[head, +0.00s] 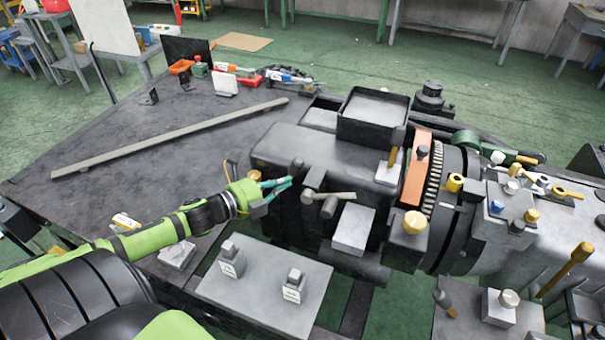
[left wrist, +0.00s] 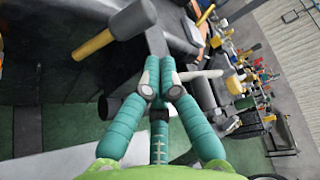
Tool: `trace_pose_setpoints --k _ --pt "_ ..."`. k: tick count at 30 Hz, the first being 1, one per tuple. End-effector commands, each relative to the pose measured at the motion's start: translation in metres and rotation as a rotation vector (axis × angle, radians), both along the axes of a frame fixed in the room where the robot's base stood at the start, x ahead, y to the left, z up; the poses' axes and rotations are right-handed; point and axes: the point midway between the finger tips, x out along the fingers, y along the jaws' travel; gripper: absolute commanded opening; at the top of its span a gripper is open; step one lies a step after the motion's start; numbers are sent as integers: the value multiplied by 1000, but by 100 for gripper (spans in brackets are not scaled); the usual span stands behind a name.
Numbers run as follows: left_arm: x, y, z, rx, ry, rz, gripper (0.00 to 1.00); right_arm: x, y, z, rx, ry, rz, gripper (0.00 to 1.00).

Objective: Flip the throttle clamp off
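No part is marked as the throttle clamp, so I cannot tell for sure which one it is. My left gripper (head: 290,181) reaches from the left to the near left end of the grey machine body (head: 310,145). A dark short lever (head: 298,165) stands at its fingertips. A pale lever handle (head: 335,195) sticks out just right of it. In the left wrist view the teal fingers (left wrist: 160,65) converge, with a grey bar (left wrist: 156,40) just beyond the tips. Whether they hold it is unclear. The pale handle (left wrist: 200,75) lies right of them. My right gripper is not seen.
A yellow-handled part (left wrist: 95,45) is close to the fingers in the left wrist view. A grey plate (head: 265,290) with labelled blocks lies in front. A long bar (head: 170,138) lies on the dark bench. An orange block (head: 416,170) is on the machine.

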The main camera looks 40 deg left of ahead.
Motion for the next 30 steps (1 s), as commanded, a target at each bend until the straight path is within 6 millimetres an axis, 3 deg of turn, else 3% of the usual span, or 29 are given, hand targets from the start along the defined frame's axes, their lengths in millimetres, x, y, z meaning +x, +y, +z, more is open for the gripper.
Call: trace_pose_setpoints --k 9,15,30 --pt "41 -11 -6 -2 -2 2 0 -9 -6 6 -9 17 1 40" --pt "58 -15 -10 -1 0 2 0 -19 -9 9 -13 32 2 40" --pt "64 -17 -13 -1 1 1 0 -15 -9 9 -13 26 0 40"
